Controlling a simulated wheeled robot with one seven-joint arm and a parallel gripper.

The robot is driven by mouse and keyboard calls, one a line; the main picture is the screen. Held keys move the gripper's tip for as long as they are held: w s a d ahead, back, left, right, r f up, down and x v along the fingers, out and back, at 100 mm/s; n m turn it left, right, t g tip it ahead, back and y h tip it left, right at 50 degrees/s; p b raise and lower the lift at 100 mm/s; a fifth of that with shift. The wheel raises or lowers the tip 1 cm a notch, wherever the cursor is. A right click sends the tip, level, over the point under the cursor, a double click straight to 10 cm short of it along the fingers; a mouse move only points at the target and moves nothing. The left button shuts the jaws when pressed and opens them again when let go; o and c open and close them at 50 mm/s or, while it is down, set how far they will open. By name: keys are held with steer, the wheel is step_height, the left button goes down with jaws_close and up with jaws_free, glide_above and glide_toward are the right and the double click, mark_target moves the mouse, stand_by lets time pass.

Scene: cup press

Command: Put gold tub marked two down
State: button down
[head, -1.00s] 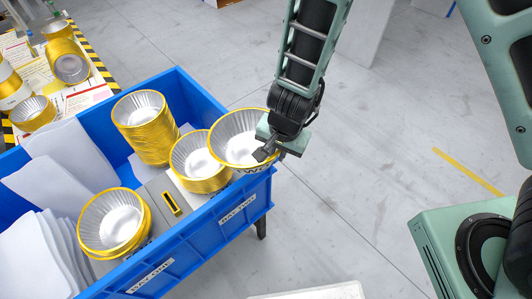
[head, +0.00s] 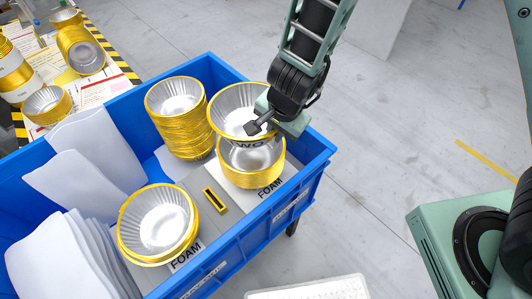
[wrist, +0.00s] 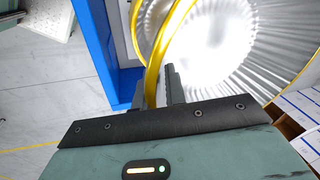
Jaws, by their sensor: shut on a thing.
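My gripper (head: 262,127) is shut on the rim of a gold-edged foil tub (head: 236,103), with part of its lettering, "WO", showing on the near side. The wrist view shows the fingers (wrist: 157,90) on either side of the tub's gold rim, with the ribbed silver inside (wrist: 225,50) beyond. In the head view the held tub is over a short stack of gold tubs (head: 252,178) and hides the back of it. I cannot tell whether the held tub touches that stack.
The stacks stand on grey foam in a blue bin (head: 318,160). A taller tub stack (head: 181,133) is behind left, and another (head: 157,225) in front left. White sheets (head: 92,158) fill the left side. A cluttered table with loose tubs (head: 85,57) is at the far left.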

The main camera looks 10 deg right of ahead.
step_height(320, 180, down, 7)
steer(key=b, duration=0.5)
steer(key=shift+b, duration=0.3)
steer(key=shift+f, duration=0.2)
steer(key=shift+f+b, duration=0.55)
steer(key=c, duration=1.5)
jaws_free()
steer(key=shift+o, duration=0.2)
